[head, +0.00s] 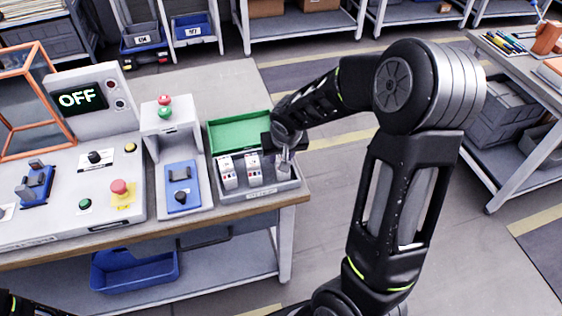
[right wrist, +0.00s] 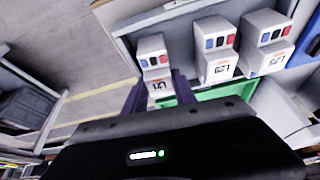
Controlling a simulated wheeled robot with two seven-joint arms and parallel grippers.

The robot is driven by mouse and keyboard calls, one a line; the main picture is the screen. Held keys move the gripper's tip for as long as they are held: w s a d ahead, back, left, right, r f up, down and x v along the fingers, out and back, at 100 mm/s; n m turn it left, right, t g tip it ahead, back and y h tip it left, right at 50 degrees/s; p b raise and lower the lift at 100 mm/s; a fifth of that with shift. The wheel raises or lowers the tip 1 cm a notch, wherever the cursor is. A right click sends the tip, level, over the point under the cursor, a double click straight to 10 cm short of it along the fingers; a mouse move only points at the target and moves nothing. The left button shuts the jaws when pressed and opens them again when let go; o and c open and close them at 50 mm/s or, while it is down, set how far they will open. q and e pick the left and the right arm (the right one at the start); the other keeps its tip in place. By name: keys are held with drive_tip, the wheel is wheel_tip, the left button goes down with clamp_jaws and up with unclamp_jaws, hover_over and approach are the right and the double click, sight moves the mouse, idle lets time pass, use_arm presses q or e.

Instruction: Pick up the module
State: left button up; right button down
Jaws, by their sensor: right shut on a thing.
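Several white modules with red and blue parts on top stand in a grey tray (head: 262,191) at the right end of the bench. Two of them, the left module (head: 227,172) and the middle module (head: 253,166), stand free of the gripper. My right gripper (head: 284,160) is at the rightmost module, which it partly hides in the head view. In the right wrist view its fingers (right wrist: 160,92) are shut on that module (right wrist: 152,52); the other two modules (right wrist: 215,48) stand beside it. Whether the held module is lifted, I cannot tell. My left gripper is out of view.
A green bin (head: 238,132) adjoins the tray's back. Left of the tray are a stand with red and green buttons (head: 168,124), a blue fixture (head: 183,188) and a panel reading OFF (head: 84,98). The bench's right edge is close to the tray.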

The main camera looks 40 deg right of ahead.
drive_tip(key=shift+r, duration=0.1)
wheel_tip(320, 180, up, 10)
drive_tip(key=shift+f, duration=0.1)
idle(0.4)
idle(0.4)
drive_tip(key=w+a+n+y, duration=0.1)
drive_tip(key=w+a+n, duration=0.1)
drive_tip(key=a, duration=0.6)
drive_tip(key=w+a+n, duration=0.2)
drive_tip(key=a, duration=0.7)
drive_tip(key=shift+w+n+y, duration=0.15)
drive_tip(key=shift+n+y, duration=0.25)
drive_tip(key=shift+a, duration=0.1)
